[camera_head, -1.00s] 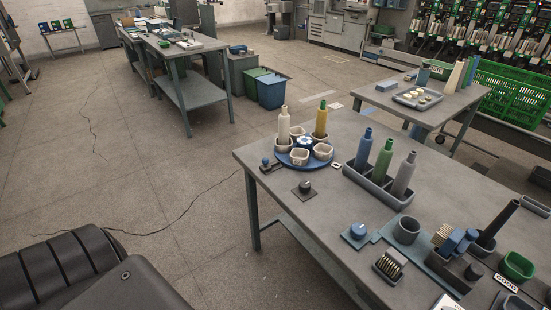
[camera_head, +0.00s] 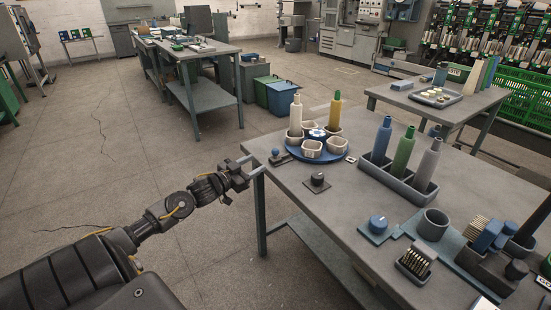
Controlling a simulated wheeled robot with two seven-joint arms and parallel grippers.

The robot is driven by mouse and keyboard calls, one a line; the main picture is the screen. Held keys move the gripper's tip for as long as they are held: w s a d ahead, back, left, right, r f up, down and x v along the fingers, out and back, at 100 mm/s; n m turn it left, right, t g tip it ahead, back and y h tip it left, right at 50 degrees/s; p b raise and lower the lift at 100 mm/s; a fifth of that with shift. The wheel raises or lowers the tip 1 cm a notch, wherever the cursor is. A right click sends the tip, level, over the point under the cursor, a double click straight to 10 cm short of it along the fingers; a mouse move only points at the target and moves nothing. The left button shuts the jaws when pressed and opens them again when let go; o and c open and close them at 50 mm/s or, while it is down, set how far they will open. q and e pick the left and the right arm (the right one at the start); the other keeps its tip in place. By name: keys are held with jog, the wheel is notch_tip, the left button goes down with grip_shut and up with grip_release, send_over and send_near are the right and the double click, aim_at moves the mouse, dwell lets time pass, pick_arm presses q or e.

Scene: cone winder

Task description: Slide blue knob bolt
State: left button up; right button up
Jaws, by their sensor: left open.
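The bolt with the small round blue knob (camera_head: 275,152) sits at the table's left corner, on a small dark base beside the blue round turntable. My left gripper (camera_head: 251,165) is open and empty just off the table's left edge, to the left of the knob and apart from it. Its two pale fingers point right, toward the table corner. My right gripper is not in view.
The blue turntable (camera_head: 293,153) carries two cones and several white cups close behind the bolt. A dark knob on a square plate (camera_head: 317,182) stands in front. A tray (camera_head: 399,184) with three bottles is farther right. Open floor lies left of the table (camera_head: 345,225).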

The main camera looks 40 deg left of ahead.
aim_at(275, 152)
pick_arm(q)
jog(key=w, duration=0.6)
jog(key=w+d, duration=0.1)
jog(key=w, duration=0.3)
jog(key=shift+r, duration=0.15)
jog(key=shift+w, duration=0.4)
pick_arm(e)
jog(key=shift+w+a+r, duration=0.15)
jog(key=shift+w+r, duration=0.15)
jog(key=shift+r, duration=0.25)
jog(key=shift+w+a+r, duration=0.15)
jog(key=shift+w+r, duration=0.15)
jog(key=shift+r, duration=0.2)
